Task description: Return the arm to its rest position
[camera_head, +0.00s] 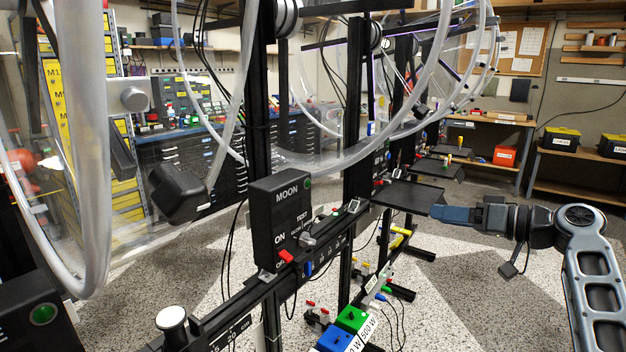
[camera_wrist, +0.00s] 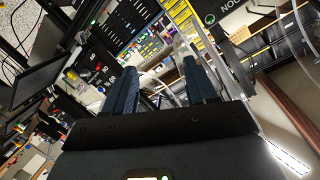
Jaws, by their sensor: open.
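My gripper (camera_head: 438,213) is in the right half of the head view, at the end of my grey arm, which reaches in from the right edge. Its blue fingers point left, and their tips appear close to the edge of a small black shelf (camera_head: 408,197); I cannot tell whether they touch it. In the wrist view my gripper (camera_wrist: 158,78) shows two blue fingers spread apart with nothing between them.
A black MOON box (camera_head: 279,220) with a red switch stands on the black rail left of my gripper. Large clear acrylic wheels (camera_head: 345,160) hang above the rail. Green (camera_head: 351,319) and blue (camera_head: 334,340) blocks sit low in front. Speckled floor (camera_head: 455,310) is open below my arm.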

